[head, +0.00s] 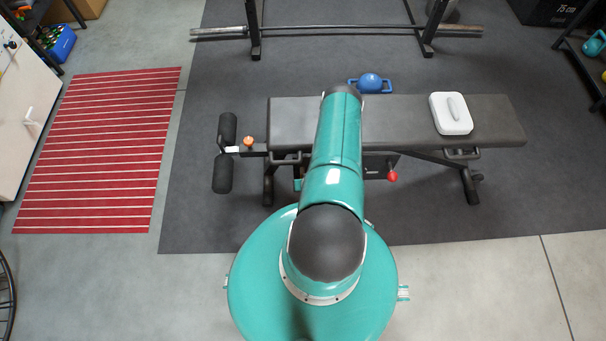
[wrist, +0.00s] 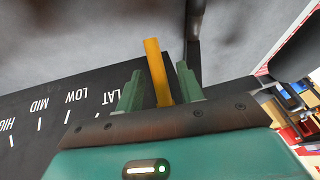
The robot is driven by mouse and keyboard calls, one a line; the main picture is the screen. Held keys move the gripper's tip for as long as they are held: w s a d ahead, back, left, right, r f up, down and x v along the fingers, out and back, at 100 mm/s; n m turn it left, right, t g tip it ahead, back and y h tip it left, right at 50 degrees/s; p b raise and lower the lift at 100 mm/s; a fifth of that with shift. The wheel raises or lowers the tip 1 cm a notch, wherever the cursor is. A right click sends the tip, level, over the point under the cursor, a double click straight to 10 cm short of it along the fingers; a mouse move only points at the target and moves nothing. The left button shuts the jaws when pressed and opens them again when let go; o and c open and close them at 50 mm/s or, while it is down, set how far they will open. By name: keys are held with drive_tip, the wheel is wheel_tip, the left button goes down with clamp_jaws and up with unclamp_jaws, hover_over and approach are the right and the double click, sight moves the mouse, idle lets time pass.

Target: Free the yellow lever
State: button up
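The yellow lever (wrist: 155,66) stands up between the two green fingers of my gripper (wrist: 159,84) in the wrist view. The fingers are apart, with a gap visible on each side of the lever, so the gripper is open around it and not clamped. The lever's lower end is hidden behind the gripper's dark front edge. A black plate (wrist: 50,108) beside it carries the words FLAT, LOW, MID and HIGH, with tick marks. In the head view my arm covers the middle of the bench, and I see neither the lever nor the gripper.
The grey bench (head: 405,115) carries a white case (head: 451,114). A red knob (head: 392,176) sticks out on its near side and an orange knob (head: 249,141) at its left.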

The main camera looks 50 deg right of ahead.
drive_tip(key=shift+w+f, duration=0.1)
drive_tip(key=shift+f, duration=0.2)
clamp_jaws()
